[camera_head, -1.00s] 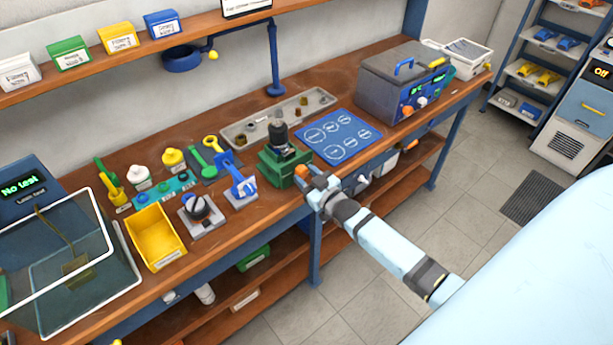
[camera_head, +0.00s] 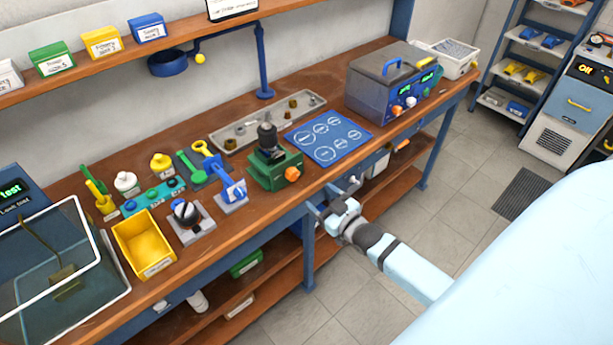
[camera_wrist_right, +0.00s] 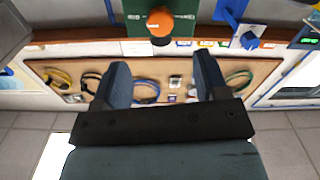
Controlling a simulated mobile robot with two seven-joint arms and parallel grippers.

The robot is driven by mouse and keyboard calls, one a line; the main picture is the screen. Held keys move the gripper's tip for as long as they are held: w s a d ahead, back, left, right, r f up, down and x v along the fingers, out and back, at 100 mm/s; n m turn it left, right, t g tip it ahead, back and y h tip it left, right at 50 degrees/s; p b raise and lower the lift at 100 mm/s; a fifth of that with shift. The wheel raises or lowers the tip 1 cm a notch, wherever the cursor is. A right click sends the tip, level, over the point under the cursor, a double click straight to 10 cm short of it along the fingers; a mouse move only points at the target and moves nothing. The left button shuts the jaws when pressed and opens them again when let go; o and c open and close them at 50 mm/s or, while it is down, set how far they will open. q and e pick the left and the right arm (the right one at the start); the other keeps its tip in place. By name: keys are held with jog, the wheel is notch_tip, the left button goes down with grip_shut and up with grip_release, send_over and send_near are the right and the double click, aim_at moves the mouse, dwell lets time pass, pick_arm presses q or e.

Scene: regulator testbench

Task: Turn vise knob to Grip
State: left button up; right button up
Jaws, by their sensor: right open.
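The green vise (camera_head: 275,168) stands at the bench's front edge with a dark regulator (camera_head: 268,142) upright in it. Its orange knob (camera_head: 292,174) faces the front; I cannot read which setting it points to. The knob also shows in the right wrist view (camera_wrist_right: 160,22), at the top middle, on the green vise body. My right gripper (camera_head: 335,196) is open and empty, in front of the bench edge, apart from the knob and to its lower right. In the right wrist view its two fingers (camera_wrist_right: 160,72) are spread, with the knob beyond their tips. My left gripper is not in view.
A blue mat with circles (camera_head: 329,138) and a grey box machine (camera_head: 390,82) are right of the vise. A blue clamp on a grey base (camera_head: 231,190), a black knob fixture (camera_head: 190,218) and a yellow bin (camera_head: 144,245) are left. Floor in front is free.

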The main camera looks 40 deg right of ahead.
jog(key=s, duration=0.4)
jog(key=shift+s+d, duration=0.1)
jog(key=shift+d, duration=0.05)
dwell(0.4)
jog(key=s+a+f+g+y+p, duration=0.1)
jog(key=s+a+f+g, duration=0.2)
jog(key=s+a, duration=0.3)
jog(key=s+a+f+g+y+p, duration=0.1)
jog(key=s+a+f+g, duration=0.2)
jog(key=s+a, duration=0.4)
jog(key=a+g, duration=0.1)
jog(key=a, duration=0.4)
jog(key=shift+w+f, duration=0.1)
dwell(0.6)
